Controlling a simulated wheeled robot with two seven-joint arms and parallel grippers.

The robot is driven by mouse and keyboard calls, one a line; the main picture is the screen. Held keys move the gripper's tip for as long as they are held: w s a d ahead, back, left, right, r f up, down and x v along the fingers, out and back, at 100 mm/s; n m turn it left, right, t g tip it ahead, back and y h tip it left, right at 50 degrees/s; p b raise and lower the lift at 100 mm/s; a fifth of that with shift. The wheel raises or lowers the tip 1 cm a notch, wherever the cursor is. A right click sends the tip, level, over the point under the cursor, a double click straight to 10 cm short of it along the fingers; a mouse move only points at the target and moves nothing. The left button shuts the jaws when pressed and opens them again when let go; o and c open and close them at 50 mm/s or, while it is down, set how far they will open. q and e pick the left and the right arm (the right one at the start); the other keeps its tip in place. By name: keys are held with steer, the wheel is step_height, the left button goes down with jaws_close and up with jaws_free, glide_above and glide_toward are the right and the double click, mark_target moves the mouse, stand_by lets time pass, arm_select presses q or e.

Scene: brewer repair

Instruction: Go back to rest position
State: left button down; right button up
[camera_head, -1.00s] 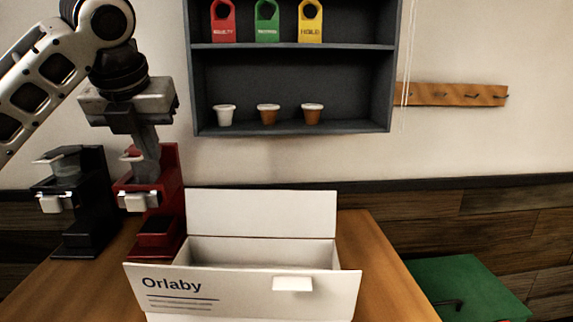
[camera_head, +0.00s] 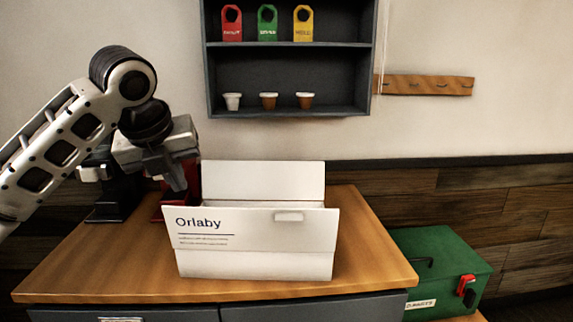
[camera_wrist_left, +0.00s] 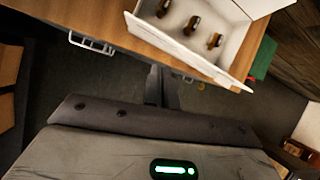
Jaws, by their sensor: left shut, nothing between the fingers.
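My left gripper (camera_head: 178,183) hangs shut and empty at the left, in front of the red brewer (camera_head: 172,209), and hides much of it. In the left wrist view its shut fingers (camera_wrist_left: 160,86) point past the table edge. A white Orlaby box (camera_head: 256,258) stands with its lid up to the right of the gripper. The left wrist view shows the box (camera_wrist_left: 207,66) with three small dark and gold parts inside. My right gripper is in neither view.
A black brewer (camera_head: 104,208) stands behind my arm. The wooden table (camera_head: 370,250) has bare room right of the box. A green toolbox (camera_head: 440,268) sits to the right. A wall shelf (camera_head: 290,80) holds three cups and three coloured tags. A hook rail (camera_head: 428,85) hangs beside it.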

arm_select(q)
steer(key=s+d+f+n+t+h, duration=0.1)
steer(key=d+f+n+h, duration=0.15)
steer(key=f+n, duration=0.45)
steer(key=s+d+f+n+h, duration=0.15)
steer(key=d+f, duration=0.25)
steer(key=f, duration=0.8)
steer(key=s+d+f+n+t+h, duration=0.1)
steer(key=d+f+n, duration=0.3)
steer(key=f, duration=0.5)
steer(key=s+a+f+n+t+y, duration=0.1)
steer(key=s+a+f+n, duration=0.3)
steer(key=s+f+n, duration=0.3)
steer(key=s+a+f+n+t+y, duration=0.1)
steer(key=s+a+f+n, duration=0.2)
steer(key=s+f+n, duration=0.5)
steer(key=s+n, duration=0.3)
steer(key=s, duration=0.4)
steer(key=shift+s+a+f+y, duration=0.25)
steer(key=shift+s+a+y, duration=0.15)
